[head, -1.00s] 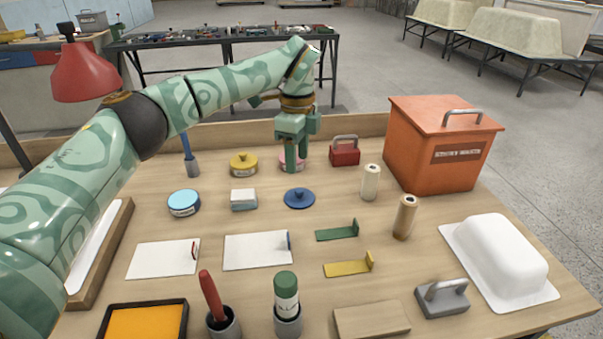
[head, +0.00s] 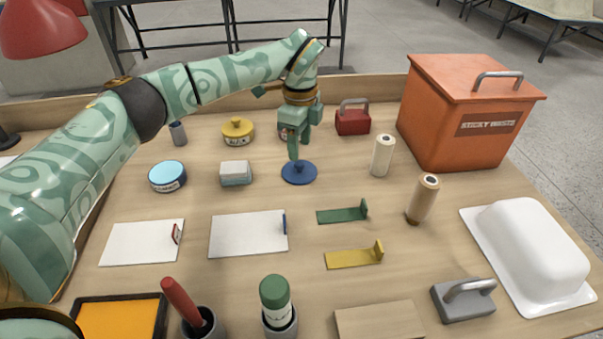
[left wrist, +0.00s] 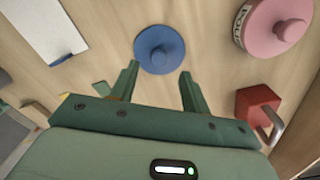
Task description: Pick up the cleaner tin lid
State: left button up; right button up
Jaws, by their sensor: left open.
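A dark blue round lid (head: 299,174) with a small knob lies flat on the table; I take it to be the cleaner tin lid. It also shows in the left wrist view (left wrist: 160,47), just past the fingertips. My left gripper (head: 294,158) is open and empty, pointing down close above the lid. In the left wrist view my gripper (left wrist: 159,72) has its fingers apart, with the lid ahead of the gap. An open-looking tin with a light blue top (head: 168,175) stands to the left; its label is too small to read. My right gripper is not in view.
A pink tin (left wrist: 275,25) stands behind my gripper, with a red handled block (head: 352,121) beside it. A yellow-lidded tin (head: 238,132), a stack of pads (head: 235,174), a cream roll (head: 382,156) and a white card (head: 248,234) surround the lid. An orange bin (head: 462,115) stands right.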

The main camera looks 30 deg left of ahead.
aim_at(299, 163)
pick_arm(q)
notch_tip(299, 163, down, 6)
jog(key=b, duration=0.3)
jog(key=shift+r, duration=0.25)
jog(key=shift+f, duration=0.2)
jog(key=shift+s+r, duration=0.15)
jog(key=shift+r, duration=0.05)
jog(key=c, duration=1)
grip_shut()
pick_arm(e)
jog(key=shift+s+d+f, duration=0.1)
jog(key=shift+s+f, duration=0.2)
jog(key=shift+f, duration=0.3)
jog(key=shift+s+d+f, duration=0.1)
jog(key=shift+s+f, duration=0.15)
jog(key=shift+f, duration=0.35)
